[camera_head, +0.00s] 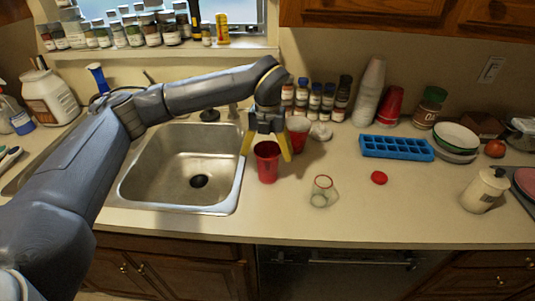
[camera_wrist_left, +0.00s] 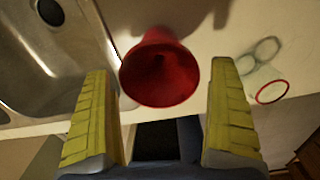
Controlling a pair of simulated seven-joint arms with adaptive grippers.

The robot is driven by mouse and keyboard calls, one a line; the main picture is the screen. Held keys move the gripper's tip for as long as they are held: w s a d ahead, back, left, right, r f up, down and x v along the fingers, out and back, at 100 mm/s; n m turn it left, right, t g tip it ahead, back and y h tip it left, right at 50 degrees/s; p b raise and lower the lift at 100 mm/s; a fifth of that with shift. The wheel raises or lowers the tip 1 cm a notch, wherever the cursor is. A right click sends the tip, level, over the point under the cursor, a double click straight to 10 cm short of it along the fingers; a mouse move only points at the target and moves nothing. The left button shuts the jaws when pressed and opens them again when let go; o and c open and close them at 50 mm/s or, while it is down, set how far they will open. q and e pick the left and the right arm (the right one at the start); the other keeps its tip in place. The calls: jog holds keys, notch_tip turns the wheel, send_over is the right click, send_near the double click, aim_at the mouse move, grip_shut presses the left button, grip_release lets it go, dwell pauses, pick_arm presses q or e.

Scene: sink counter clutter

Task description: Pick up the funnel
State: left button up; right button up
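A red, tapering, open-mouthed vessel (camera_head: 267,165) stands upright on the counter just right of the sink. It is the most funnel-like thing I see, but its shape could also be a cup. In the left wrist view it (camera_wrist_left: 160,72) shows its round mouth and dark inside. My left gripper (camera_head: 266,150) is open above it, yellow fingers pointing down, one on each side of its rim. In the left wrist view gaps show between the vessel and both fingers. The right gripper is not in view.
A clear glass with a red rim (camera_head: 322,190) stands to the right, with a red lid (camera_head: 379,178) beyond. Another red cup (camera_head: 298,132) is behind the gripper. A blue ice tray (camera_head: 397,148) lies farther right. The sink (camera_head: 185,165) is left. The front counter is clear.

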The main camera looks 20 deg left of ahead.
pick_arm(q)
jog(key=c, duration=0.7)
jog(key=shift+r, duration=0.1)
notch_tip(320, 180, up, 17)
jog(key=shift+r, duration=0.15)
dwell(1.3)
dwell(0.4)
jog(key=s+d+f, duration=0.2)
jog(key=d+f, duration=0.1)
jog(key=d, duration=0.5)
jog(key=s+d+f+m, duration=0.1)
jog(key=d+f, duration=0.3)
jog(key=d, duration=0.5)
jog(key=shift+s+d, duration=0.25)
jog(key=shift+s, duration=0.65)
